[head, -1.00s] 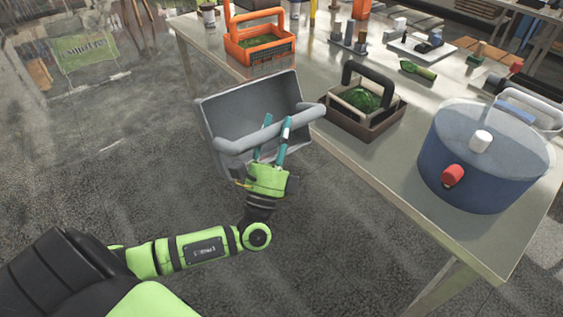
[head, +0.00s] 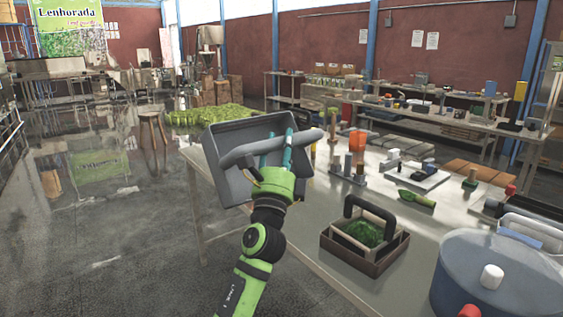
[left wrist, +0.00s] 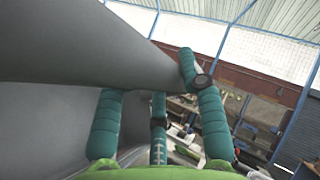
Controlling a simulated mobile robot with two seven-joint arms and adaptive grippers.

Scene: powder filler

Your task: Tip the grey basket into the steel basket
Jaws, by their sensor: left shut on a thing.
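The grey basket (head: 226,184) hangs in the air left of centre in the head view, tilted with its open side facing me, and its visible inside looks empty. My left gripper (head: 277,152) is shut on its thick grey handle. In the left wrist view, the teal fingers (left wrist: 158,120) stand around the handle and the basket's grey wall (left wrist: 50,120) fills the left side. A pale basket-like thing with a handle (head: 530,226) is partly hidden behind the blue pot at the right edge; I cannot tell whether it is the steel basket. My right gripper is out of view.
The long table (head: 290,235) bears a brown basket of green stuff (head: 362,240), a blue lidded pot (head: 497,275), a green scoop (head: 416,199) and several small tools. The floor left of the table is open. A stool (head: 152,130) stands farther back.

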